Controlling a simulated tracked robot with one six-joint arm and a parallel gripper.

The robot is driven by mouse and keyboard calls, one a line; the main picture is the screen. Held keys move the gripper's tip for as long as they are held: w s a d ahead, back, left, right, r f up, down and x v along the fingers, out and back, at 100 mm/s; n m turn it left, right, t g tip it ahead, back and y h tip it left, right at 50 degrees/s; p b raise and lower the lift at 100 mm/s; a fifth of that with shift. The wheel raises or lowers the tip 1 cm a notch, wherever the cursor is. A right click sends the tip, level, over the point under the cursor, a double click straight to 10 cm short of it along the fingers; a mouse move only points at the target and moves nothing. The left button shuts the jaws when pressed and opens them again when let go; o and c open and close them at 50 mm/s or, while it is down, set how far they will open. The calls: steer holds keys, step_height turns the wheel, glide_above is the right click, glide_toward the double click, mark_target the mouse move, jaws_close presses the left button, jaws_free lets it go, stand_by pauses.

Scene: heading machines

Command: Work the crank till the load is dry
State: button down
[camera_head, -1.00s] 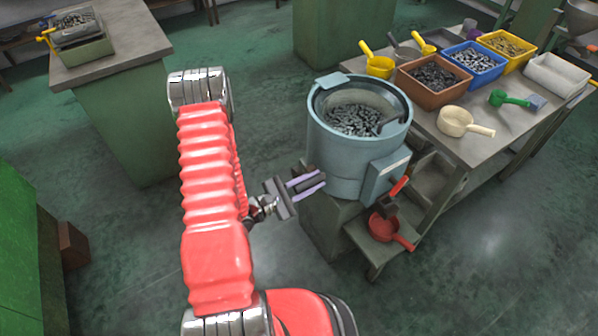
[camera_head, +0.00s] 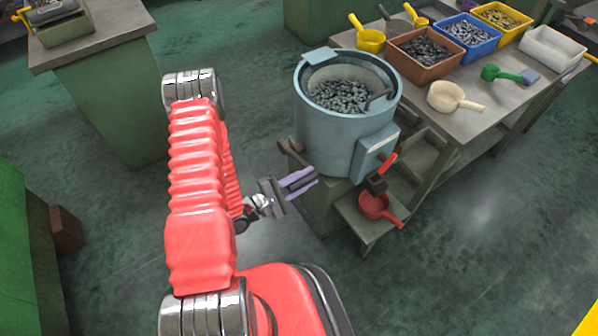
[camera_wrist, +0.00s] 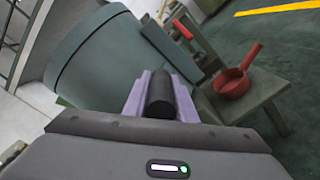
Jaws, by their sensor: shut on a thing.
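A pale blue-grey round tub (camera_head: 332,133) stands on a green base, with dark metal parts (camera_head: 340,96) heaped in its inner bowl. It also shows in the wrist view (camera_wrist: 110,62). My gripper (camera_head: 303,181) is low at the tub's left front side. In the wrist view its two purple fingers close around a dark cylindrical handle (camera_wrist: 160,95), apparently the crank's grip. A brown bar (camera_head: 291,151) shows beside the tub just above the gripper; its link to the handle is hidden. Whether the parts are wet cannot be told.
A box with a red lever (camera_head: 386,163) is on the tub's right front. A red scoop (camera_head: 374,205) lies on a low shelf below. A table right holds brown (camera_head: 425,66), blue and yellow bins and scoops. Open floor lies in front.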

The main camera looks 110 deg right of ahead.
steer(key=shift+s+f, duration=0.1)
steer(key=shift+f, duration=0.35)
steer(key=shift+a, duration=0.1)
steer(key=c, duration=1.5)
jaws_free()
steer(key=shift+w+a, duration=0.15)
steer(key=shift+w, duration=0.55)
steer(key=shift+v, duration=6.15)
steer(key=shift+a, duration=0.1)
